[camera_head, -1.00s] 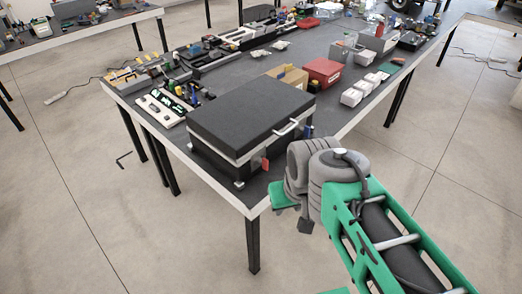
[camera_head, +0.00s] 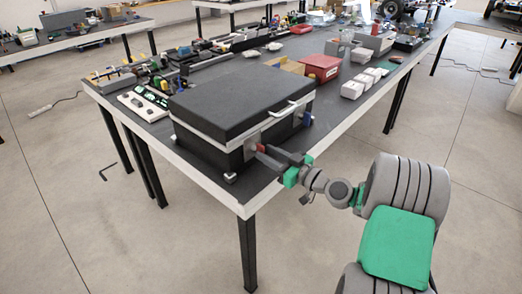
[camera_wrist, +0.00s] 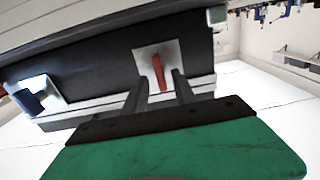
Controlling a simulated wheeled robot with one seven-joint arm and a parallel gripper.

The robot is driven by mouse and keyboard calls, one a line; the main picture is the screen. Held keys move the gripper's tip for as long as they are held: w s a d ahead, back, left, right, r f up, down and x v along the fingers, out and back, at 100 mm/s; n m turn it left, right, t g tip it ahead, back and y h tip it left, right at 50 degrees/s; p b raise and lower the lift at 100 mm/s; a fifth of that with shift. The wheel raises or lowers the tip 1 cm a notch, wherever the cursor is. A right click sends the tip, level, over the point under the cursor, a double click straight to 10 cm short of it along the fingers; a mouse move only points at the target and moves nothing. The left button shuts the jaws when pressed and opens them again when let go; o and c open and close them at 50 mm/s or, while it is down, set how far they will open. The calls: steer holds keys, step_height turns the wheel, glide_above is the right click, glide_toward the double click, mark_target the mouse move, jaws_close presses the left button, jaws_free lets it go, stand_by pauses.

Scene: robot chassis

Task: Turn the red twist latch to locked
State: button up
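The red twist latch (camera_wrist: 158,73) sits on a silver square plate on the front face of a black case. In the wrist view its handle runs nearly up and down, slightly tilted. In the head view the latch (camera_head: 260,148) is partly hidden by my gripper (camera_head: 274,158), which reaches in from the right. In the wrist view my gripper (camera_wrist: 160,84) is open, with one finger on each side of the handle's line. A gap shows between handle and fingers; I cannot tell how deep they reach around it. The case (camera_head: 240,100) is closed.
A blue latch (camera_wrist: 42,95) on another silver plate is on the same face. The case stands at a corner of the dark table (camera_head: 340,120). Floor in front is clear.

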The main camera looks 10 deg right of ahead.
mark_target(264, 152)
steer(key=shift+x, duration=1.55)
steer(key=shift+f, duration=0.1)
steer(key=shift+c, duration=0.4)
steer(key=shift+s, duration=0.1)
jaws_close()
